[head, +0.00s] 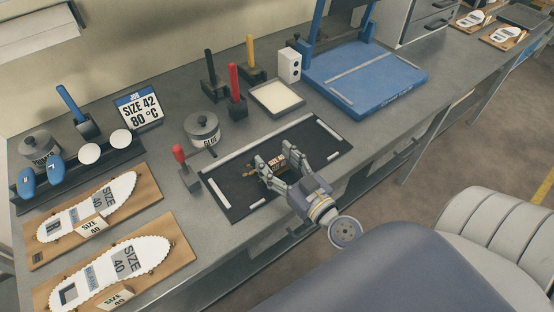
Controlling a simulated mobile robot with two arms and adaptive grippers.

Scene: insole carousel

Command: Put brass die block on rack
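A small brass-coloured block (279,163), partly hidden, sits between the fingers of my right gripper (277,161) over the black mat (240,206). The fingers stand well apart, one on each side of the block. I cannot tell whether they touch it or whether it is off the mat. A dark, long stand (118,158), which may be the rack, is at the left with blue pieces and white discs on it. My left gripper is not in view.
A grey pot (202,129), a red-handled tool (185,168) and a shallow tray (277,97) stand around the mat. Two wooden boards (150,190) (182,262) with size 40 insoles lie at left. A blue press (385,88) is at the back right.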

